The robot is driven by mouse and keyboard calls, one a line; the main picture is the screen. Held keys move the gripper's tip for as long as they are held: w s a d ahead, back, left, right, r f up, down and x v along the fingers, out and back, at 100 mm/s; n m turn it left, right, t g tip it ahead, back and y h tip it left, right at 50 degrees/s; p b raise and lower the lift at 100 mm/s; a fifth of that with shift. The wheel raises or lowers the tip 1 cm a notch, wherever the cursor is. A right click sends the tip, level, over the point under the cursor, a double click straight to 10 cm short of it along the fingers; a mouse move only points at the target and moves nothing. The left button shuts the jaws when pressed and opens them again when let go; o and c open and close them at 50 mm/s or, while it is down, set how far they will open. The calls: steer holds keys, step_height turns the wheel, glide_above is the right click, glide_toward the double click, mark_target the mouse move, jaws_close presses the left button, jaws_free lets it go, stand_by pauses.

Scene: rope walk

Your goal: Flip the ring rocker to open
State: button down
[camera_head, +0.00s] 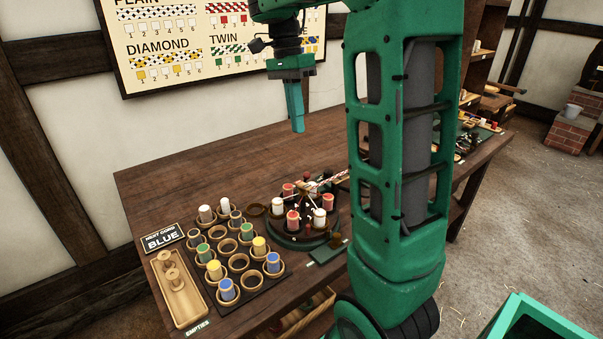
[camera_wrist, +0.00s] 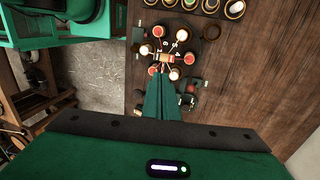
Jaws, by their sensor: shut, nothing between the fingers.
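The round braiding stand (camera_head: 300,228) is dark and carries several red and white bobbins, with strands meeting near its middle. A small green plate (camera_head: 327,250) with a dark upright piece (camera_head: 338,241) lies at its front right edge; this may be the ring rocker, but its setting is too small to read. My gripper (camera_head: 297,128) is shut and empty, pointing down above the table behind the stand. In the wrist view its shut fingers (camera_wrist: 160,72) cover part of the view just below the stand's bobbins (camera_wrist: 175,73).
A dark rack (camera_head: 240,262) of ring cups, some with coloured bobbins, stands left of the stand. A wooden tray (camera_head: 180,288) and a "NEXT CORD BLUE" sign (camera_head: 161,238) are farther left. The table's back left (camera_head: 190,180) is clear. My arm hides part of the table's right.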

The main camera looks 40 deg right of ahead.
steer(key=shift+f, duration=0.1)
glide_toward(305, 184)
steer(key=x, duration=0.6)
steer(key=shift+s+f, duration=0.2)
steer(key=shift+s, duration=0.1)
steer(key=shift+s+d, duration=0.1)
stand_by(0.5)
